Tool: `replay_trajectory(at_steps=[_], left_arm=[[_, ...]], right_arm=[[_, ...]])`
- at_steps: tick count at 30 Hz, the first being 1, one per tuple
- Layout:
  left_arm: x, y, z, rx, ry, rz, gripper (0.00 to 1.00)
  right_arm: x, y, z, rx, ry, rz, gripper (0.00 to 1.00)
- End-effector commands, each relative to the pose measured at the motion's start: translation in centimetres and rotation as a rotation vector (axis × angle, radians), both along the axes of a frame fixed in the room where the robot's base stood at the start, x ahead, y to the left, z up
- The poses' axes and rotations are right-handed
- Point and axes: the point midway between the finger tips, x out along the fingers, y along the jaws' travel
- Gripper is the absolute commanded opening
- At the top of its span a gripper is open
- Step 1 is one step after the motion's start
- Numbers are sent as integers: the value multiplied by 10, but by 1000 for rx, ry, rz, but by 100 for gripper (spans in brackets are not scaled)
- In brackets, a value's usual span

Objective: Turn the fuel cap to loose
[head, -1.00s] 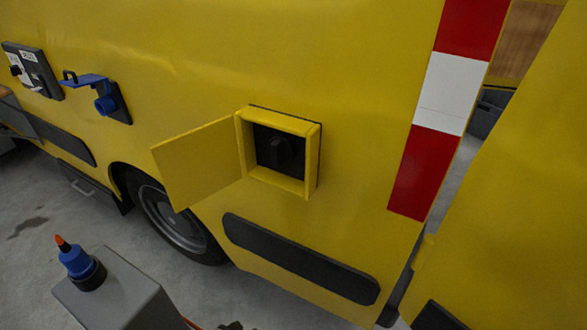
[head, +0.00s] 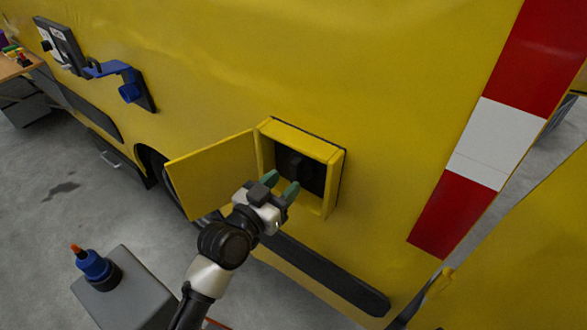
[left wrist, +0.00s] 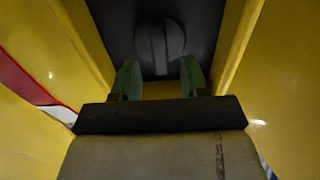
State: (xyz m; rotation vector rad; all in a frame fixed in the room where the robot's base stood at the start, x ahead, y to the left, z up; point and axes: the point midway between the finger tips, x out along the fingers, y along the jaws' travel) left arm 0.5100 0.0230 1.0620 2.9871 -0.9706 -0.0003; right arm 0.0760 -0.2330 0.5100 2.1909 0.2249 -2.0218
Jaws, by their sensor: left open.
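The fuel cap (head: 295,165) is a black round knob with a raised grip bar, set on a dark plate inside a yellow recessed box. In the left wrist view the cap (left wrist: 160,40) sits ahead of the fingers, its bar standing upright. The yellow filler door (head: 208,172) hangs open to the left of the box. My left gripper (head: 280,185) is in front of the box opening. It is open, and its green fingertips (left wrist: 158,76) are apart, just short of the cap with nothing between them. My right gripper is not in view.
The box's yellow walls (head: 329,185) frame the opening closely. A blue bracket (head: 130,90) sticks out from the yellow vehicle side at left. A grey pedestal (head: 130,290) with a blue bottle (head: 93,266) stands at lower left. A black rail runs below the box.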

Motion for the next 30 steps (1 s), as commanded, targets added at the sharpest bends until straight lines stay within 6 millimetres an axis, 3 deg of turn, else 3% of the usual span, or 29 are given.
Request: replay_trajectory(at_steps=[7, 19, 27, 30], left_arm=[[28, -21, 1, 1, 1, 1, 45], [34, -25, -1, 2, 1, 0, 45], [34, -25, -1, 2, 1, 0, 3], [34, -25, -1, 1, 2, 1, 0]], right_arm=[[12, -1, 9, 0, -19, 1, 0], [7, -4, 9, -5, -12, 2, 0], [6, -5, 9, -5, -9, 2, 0], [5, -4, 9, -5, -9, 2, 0]])
